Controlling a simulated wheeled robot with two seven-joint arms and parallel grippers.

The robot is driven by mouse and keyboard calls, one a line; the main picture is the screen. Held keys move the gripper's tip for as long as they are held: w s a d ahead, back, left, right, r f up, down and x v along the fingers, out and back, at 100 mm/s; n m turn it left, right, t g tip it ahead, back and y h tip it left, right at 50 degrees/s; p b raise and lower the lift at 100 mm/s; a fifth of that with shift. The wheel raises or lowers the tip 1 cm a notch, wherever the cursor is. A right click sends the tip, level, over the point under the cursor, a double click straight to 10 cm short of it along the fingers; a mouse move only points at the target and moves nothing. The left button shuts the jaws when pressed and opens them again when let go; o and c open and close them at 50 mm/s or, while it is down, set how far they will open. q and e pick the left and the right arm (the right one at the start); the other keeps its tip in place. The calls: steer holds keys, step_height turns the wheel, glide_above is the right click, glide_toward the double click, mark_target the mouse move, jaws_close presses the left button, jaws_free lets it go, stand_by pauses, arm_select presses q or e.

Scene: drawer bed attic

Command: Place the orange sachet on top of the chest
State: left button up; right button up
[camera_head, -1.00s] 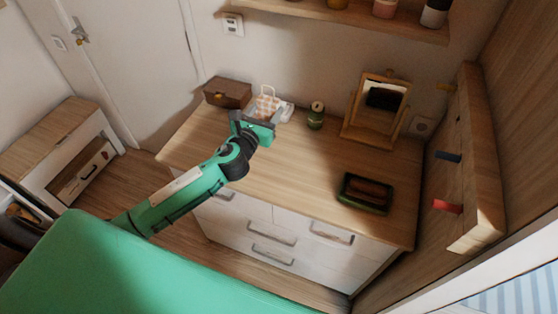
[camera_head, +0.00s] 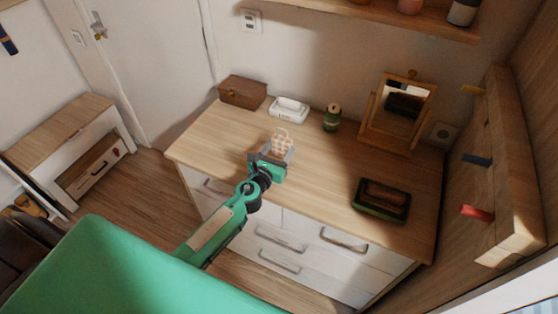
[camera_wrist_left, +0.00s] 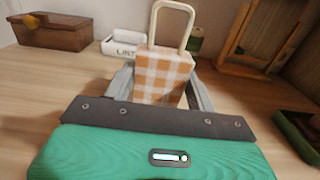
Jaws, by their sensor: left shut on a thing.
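The orange sachet is an orange-and-white checked bag with a pale loop handle (camera_head: 281,147). It also shows in the left wrist view (camera_wrist_left: 163,76), upright between the grey fingers. My left gripper (camera_head: 274,156) is shut on it, over the front middle part of the dresser top. I cannot tell how far the sachet is above the wood. A brown chest (camera_head: 242,91) with a small latch stands at the back left of the dresser top, and shows at the upper left in the left wrist view (camera_wrist_left: 55,37). My right gripper is not in view.
On the dresser top (camera_head: 215,135), a white box (camera_head: 287,112) stands right of the chest, then a green jar (camera_head: 332,118) and a tilting mirror (camera_head: 397,112). A dark green tray (camera_head: 381,200) lies at the right. The wood left of the sachet is clear.

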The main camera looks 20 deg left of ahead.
mark_target(279, 157)
arm_select(q)
steer(key=shift+f+b, duration=1.1)
steer(key=shift+f, duration=0.75)
steer(key=shift+f, duration=0.25)
steer(key=o, duration=1)
steer(key=shift+r, duration=0.1)
